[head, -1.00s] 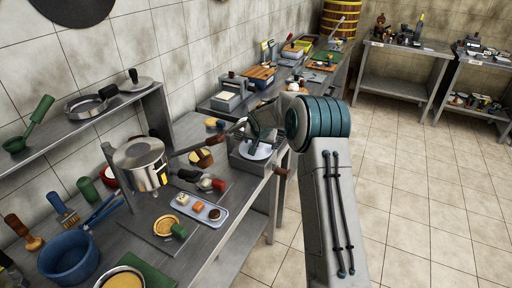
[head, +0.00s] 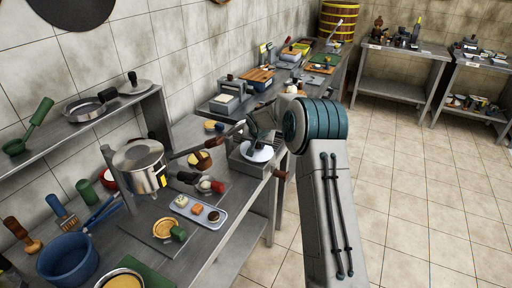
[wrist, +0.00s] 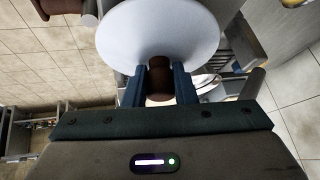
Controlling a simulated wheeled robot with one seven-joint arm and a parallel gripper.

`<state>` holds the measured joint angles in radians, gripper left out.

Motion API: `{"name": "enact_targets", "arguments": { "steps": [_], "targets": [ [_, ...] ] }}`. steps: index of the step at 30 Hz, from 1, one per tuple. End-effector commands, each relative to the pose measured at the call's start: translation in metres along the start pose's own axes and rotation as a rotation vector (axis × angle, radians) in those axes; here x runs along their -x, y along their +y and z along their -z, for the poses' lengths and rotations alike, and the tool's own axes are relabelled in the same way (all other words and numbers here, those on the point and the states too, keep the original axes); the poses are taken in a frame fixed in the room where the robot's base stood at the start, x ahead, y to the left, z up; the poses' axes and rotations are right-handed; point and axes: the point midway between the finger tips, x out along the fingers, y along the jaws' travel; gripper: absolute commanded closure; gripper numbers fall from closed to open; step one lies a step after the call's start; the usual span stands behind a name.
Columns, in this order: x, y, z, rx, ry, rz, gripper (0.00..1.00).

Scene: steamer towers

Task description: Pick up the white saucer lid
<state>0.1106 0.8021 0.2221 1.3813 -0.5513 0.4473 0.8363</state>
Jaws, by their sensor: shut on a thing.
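The white saucer lid (wrist: 157,30) is a round white disc with a brown knob (wrist: 159,88). In the wrist view my gripper (wrist: 159,72) has its two blue fingers closed on the knob, one on each side. In the head view the lid (head: 258,153) shows as a white disc below my gripper, at the right edge of the metal counter, over a grey box-like unit (head: 250,167). My arm hides part of this area, and I cannot tell whether the lid touches the unit.
A steel pot (head: 140,168) with a long brown handle stands to the left on the counter. A tray of small food pieces (head: 198,211) lies in front. Boards and boxes crowd the counter behind. The tiled floor (head: 420,200) on the right is clear.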

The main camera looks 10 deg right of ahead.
Motion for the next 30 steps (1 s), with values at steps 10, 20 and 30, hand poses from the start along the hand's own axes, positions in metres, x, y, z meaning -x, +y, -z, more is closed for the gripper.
{"name": "enact_targets", "arguments": {
  "steps": [10, 20, 30],
  "targets": [
    [-0.004, 0.01, -0.017, -0.003, -0.025, -0.018, 1.0],
    [0.019, 0.013, -0.052, 0.003, -0.025, -0.012, 1.0],
    [0.047, 0.022, -0.091, 0.004, -0.022, -0.009, 1.0]
  ]
}}
